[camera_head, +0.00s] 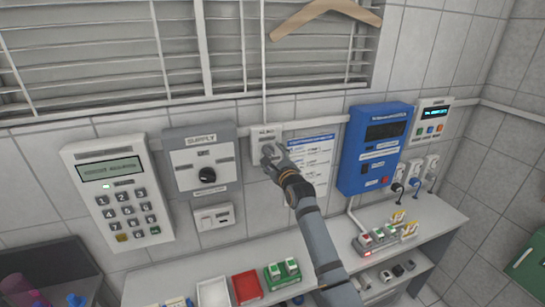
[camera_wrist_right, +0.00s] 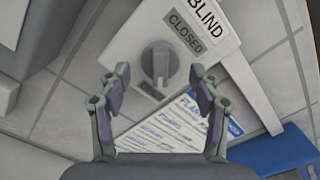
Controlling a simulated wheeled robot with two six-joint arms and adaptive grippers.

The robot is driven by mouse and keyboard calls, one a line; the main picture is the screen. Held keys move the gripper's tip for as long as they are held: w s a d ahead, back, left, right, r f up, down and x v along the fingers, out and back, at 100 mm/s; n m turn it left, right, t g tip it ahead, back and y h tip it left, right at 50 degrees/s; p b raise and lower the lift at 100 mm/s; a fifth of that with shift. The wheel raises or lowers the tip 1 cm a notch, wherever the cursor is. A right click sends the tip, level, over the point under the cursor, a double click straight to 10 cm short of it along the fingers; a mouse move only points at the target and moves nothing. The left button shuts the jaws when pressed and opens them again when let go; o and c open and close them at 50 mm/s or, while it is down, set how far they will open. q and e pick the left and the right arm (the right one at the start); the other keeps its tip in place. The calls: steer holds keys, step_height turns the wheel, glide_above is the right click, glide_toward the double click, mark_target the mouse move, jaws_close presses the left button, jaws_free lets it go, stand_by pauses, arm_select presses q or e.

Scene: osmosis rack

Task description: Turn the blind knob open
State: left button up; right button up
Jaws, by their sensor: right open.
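The blind control box (camera_head: 266,131) is a small white box on the tiled wall below the window blind. In the right wrist view its grey knob (camera_wrist_right: 160,62) faces me, and a label (camera_wrist_right: 190,32) reads BLIND CLOSED. My right gripper (camera_head: 270,153) is in front of the box and hides the knob in the head view. In the right wrist view the right gripper (camera_wrist_right: 160,85) is open, its fingers apart on either side of the knob, with no visible contact. My left gripper is not in view.
A supply panel (camera_head: 184,160) with a black knob is left of the box, beyond it a keypad (camera_head: 118,194). A poster (camera_head: 314,162) and a blue unit (camera_head: 374,150) are to the right. A shelf (camera_head: 180,278) with small items stands below.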

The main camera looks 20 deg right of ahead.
steer(key=s, duration=1.2)
steer(key=shift+d, duration=0.2)
